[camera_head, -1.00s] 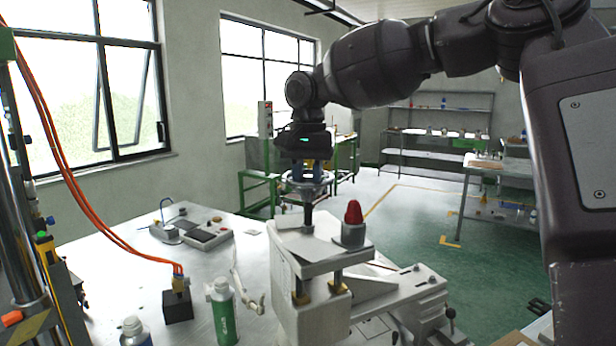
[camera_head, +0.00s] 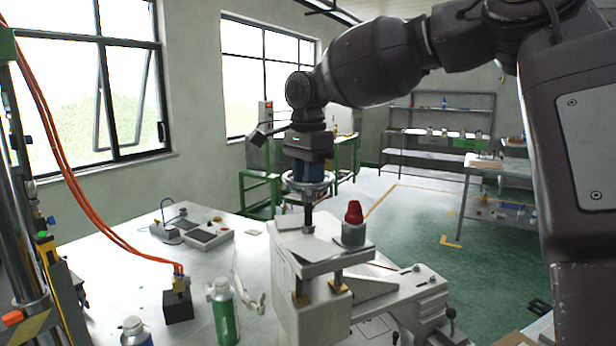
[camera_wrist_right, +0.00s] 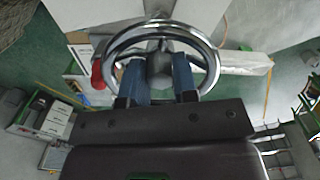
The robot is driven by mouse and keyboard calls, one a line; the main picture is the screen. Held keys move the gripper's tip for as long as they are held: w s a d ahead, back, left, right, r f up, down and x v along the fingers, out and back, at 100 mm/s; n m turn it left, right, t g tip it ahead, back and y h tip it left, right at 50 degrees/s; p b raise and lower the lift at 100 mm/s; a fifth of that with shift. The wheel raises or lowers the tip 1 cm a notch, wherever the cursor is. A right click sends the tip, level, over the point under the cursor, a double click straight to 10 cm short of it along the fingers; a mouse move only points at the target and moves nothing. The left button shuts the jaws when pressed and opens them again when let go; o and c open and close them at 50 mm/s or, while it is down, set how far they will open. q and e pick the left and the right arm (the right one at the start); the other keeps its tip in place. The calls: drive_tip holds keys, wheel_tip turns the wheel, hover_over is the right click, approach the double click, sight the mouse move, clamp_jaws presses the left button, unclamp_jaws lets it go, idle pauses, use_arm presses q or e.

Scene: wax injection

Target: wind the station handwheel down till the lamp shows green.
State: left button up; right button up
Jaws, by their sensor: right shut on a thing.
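The handwheel (camera_head: 322,184) is a bright metal ring on a dark upright screw at the top of the pale grey station (camera_head: 312,315). My right gripper (camera_head: 307,178) points straight down into the wheel from above. In the right wrist view its two blue fingers (camera_wrist_right: 160,82) reach inside the wheel rim (camera_wrist_right: 205,52), one on each side of the grey hub (camera_wrist_right: 160,62), shut on it. The lamp (camera_head: 353,212) is a red dome on the station's top plate, right of the screw; it also shows red in the wrist view (camera_wrist_right: 97,74). My left gripper is out of view.
The station stands on a light table (camera_head: 120,270). A green bottle (camera_head: 225,318), a black block with orange hoses (camera_head: 178,305) and a small grey device (camera_head: 207,234) are left of it. Shelves (camera_head: 440,125) and a side table stand farther back.

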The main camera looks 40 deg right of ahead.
idle(0.5)
drive_tip(key=o, duration=0.7)
drive_tip(key=shift+c, duration=0.2)
drive_tip(key=shift+r, duration=0.1)
wheel_tip(320, 180, up, 11)
idle(0.3)
